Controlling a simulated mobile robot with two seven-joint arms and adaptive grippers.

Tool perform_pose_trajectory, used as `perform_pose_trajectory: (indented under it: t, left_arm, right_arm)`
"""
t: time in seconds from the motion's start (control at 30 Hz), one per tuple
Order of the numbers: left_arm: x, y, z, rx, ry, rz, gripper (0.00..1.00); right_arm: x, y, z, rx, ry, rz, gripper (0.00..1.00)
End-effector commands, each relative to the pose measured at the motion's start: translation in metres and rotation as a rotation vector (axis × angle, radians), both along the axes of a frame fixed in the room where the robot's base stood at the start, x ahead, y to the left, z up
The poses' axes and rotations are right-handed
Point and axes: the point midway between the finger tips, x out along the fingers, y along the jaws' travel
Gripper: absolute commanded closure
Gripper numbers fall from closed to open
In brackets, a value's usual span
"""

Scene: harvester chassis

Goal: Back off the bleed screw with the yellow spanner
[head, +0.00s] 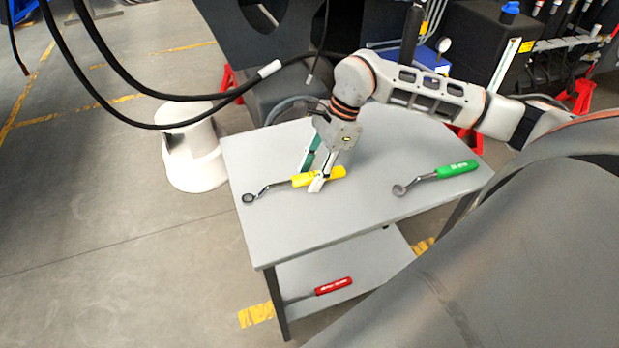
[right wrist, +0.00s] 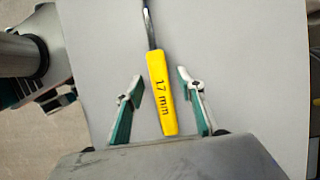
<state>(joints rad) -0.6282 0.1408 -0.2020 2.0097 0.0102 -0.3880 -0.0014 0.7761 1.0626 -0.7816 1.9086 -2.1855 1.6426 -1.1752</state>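The yellow spanner (head: 319,176) lies on the grey table top, its ring end toward the left edge. In the right wrist view its yellow handle (right wrist: 161,92) reads "17 mm". My right gripper (head: 313,187) is low over the handle; in the right wrist view its open fingers (right wrist: 160,85) stand on either side of the handle with a gap on both sides. I see no bleed screw that I can make out. My left gripper is not in view.
A green-handled spanner (head: 457,169) lies on the table (head: 300,235) to the right. A red-handled tool (head: 333,286) is on the lower shelf. A white bucket-like stand (head: 192,150) is left of the table. Black hoses (head: 140,118) hang at upper left.

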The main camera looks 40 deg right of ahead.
Motion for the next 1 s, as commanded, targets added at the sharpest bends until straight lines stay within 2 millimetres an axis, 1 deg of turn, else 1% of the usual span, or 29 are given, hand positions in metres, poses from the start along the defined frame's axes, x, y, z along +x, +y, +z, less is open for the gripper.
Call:
perform_pose_trajectory:
  t: [0.33,0.37,0.4,0.47,0.5,0.87,1.0]
  left_arm:
    - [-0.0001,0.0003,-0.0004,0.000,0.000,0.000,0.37]
    - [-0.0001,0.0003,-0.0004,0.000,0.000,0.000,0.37]
    - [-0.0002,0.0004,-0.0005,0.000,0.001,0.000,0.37]
    - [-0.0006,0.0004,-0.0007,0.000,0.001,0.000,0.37]
    - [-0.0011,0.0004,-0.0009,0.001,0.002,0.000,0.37]
    - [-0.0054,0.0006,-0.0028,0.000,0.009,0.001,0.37]
    - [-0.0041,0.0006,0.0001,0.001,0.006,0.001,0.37]
  right_arm:
    - [0.0003,-0.0002,-0.0012,0.000,-0.001,0.000,0.62]
    - [0.0003,-0.0002,-0.0012,0.000,-0.001,0.000,0.64]
    - [0.0003,-0.0002,-0.0013,0.000,-0.001,0.000,0.75]
    - [0.0003,-0.0001,-0.0013,0.000,-0.001,0.000,0.90]
    - [0.0003,-0.0002,-0.0013,0.000,-0.001,0.000,1.00]
    - [0.0003,0.0001,0.0000,0.001,-0.001,0.000,1.00]
    - [0.0011,0.0002,0.0075,0.001,-0.004,-0.001,1.00]
